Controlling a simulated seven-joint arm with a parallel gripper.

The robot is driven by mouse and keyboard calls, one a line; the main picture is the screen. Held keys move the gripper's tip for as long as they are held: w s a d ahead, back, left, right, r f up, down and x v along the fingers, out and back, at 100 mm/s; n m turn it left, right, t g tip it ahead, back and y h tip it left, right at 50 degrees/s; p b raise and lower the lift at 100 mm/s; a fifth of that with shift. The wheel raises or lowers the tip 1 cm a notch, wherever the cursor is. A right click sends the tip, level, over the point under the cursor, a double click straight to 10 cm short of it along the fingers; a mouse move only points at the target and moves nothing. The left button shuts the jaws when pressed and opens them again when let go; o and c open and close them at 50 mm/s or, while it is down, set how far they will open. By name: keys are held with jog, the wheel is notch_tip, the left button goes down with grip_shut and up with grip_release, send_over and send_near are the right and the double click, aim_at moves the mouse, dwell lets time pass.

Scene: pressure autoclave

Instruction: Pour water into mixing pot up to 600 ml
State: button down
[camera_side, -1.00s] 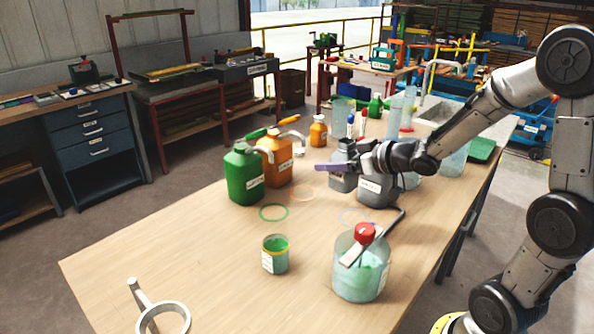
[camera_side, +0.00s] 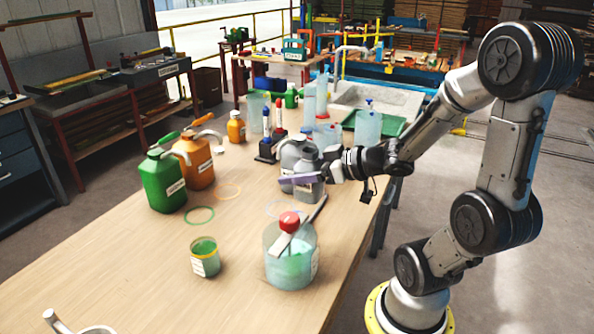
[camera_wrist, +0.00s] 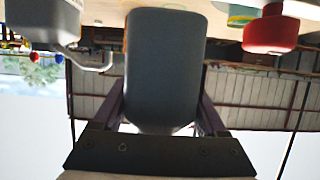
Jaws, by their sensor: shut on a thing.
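The mixing pot appears to be the clear vessel (camera_side: 272,262) at the front of the table, with pale green contents, a red knob (camera_side: 289,222) and a stirring paddle. Its fill level against any scale cannot be read. My gripper (camera_side: 300,180) is shut on a small grey jug (camera_side: 309,191), behind the pot and slightly to its right. In the wrist view this jug (camera_wrist: 165,70) fills the space between my fingers, and a red knob (camera_wrist: 270,35) shows at upper right. Whether the held jug touches the table is unclear, and no stream of liquid shows.
A larger grey jug (camera_side: 292,153) stands close behind the held one. A small green-filled jar (camera_side: 205,258) sits left of the pot. Green (camera_side: 165,185) and orange (camera_side: 199,168) canisters stand farther left. Clear bottles and a sink (camera_side: 375,98) are at the back. The front-left tabletop is mostly clear.

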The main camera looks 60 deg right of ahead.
jog(key=shift+a+r+n+h, duration=0.25)
jog(key=shift+a+n+h, duration=0.1)
jog(key=shift+a+n, duration=0.2)
jog(key=shift+a+r+n+h, duration=0.2)
jog(key=shift+a+n+h, duration=0.15)
jog(key=shift+a+n, duration=0.2)
jog(key=shift+a+n+h, duration=0.2)
jog(key=shift+n+h, duration=0.3)
jog(key=shift+n, duration=0.1)
jog(key=shift+d+f+n+t+h, duration=0.1)
jog(key=shift+d+n+t+h, duration=0.2)
jog(key=shift+n, duration=0.25)
jog(key=shift+d+f+n+t+h, duration=0.1)
jog(key=shift+d+n+h, duration=0.1)
jog(key=shift+n+h, duration=0.3)
jog(key=shift+d+f+n+t+h, duration=0.25)
jog(key=shift+n+h, duration=0.1)
jog(key=shift+n, duration=0.45)
jog(key=shift+d+f+n+t+h, duration=0.2)
jog(key=shift+n+h, duration=0.15)
jog(key=shift+n, duration=0.4)
jog(key=shift+f+n+t+h, duration=0.25)
jog(key=shift+f+n+h, duration=0.2)
jog(key=shift+n, duration=0.65)
jog(key=shift+a+f+n+t+h, duration=0.1)
jog(key=shift+f+n+t+h, duration=0.4)
jog(key=shift+n, duration=0.6)
jog(key=shift+n, duration=0.3)
